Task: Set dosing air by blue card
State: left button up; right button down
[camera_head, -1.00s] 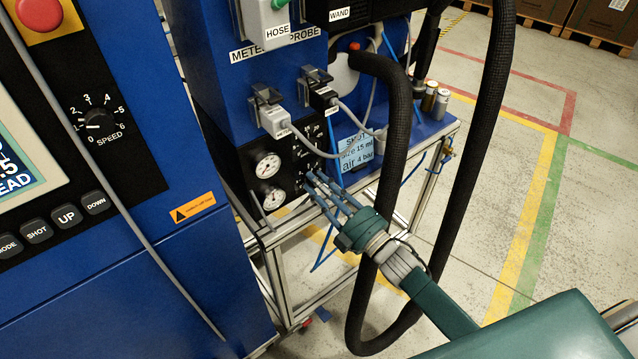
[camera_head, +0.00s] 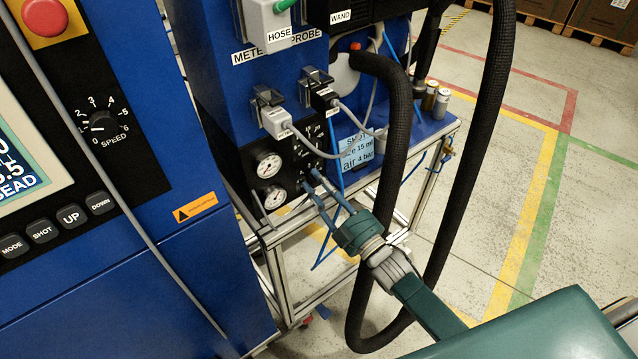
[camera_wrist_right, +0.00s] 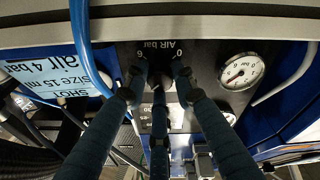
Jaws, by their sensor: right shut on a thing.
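The light-blue card (camera_head: 357,150) hangs on the pump's panel side and reads shot size 15 ml, air 4 bar; it shows upside down in the right wrist view (camera_wrist_right: 62,66). My right gripper (camera_head: 310,182) reaches the lower part of the black panel (camera_head: 300,150). In the right wrist view its fingers (camera_wrist_right: 158,84) are closed around a knob under the "AIR bar" scale (camera_wrist_right: 160,48), marked 0 and 6. The fingers mostly hide the knob, so its setting cannot be read. A round gauge (camera_wrist_right: 242,71) sits beside it. My left gripper is not in view.
Two gauges, upper (camera_head: 268,165) and lower (camera_head: 272,197), are on the panel. A thick black hose (camera_head: 398,130) loops down close to my right arm. A blue cabinet with a speed dial (camera_head: 101,123) stands at left.

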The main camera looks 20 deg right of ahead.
jog(key=shift+s+a, duration=0.1)
jog(key=shift+a, duration=0.1)
jog(key=c, duration=1.4)
grip_release()
jog(key=shift+r, duration=0.1)
jog(key=shift+d, duration=0.1)
jog(key=shift+s+d, duration=0.1)
jog(key=shift+s, duration=0.25)
jog(key=v, duration=1.1)
jog(key=shift+s, duration=0.15)
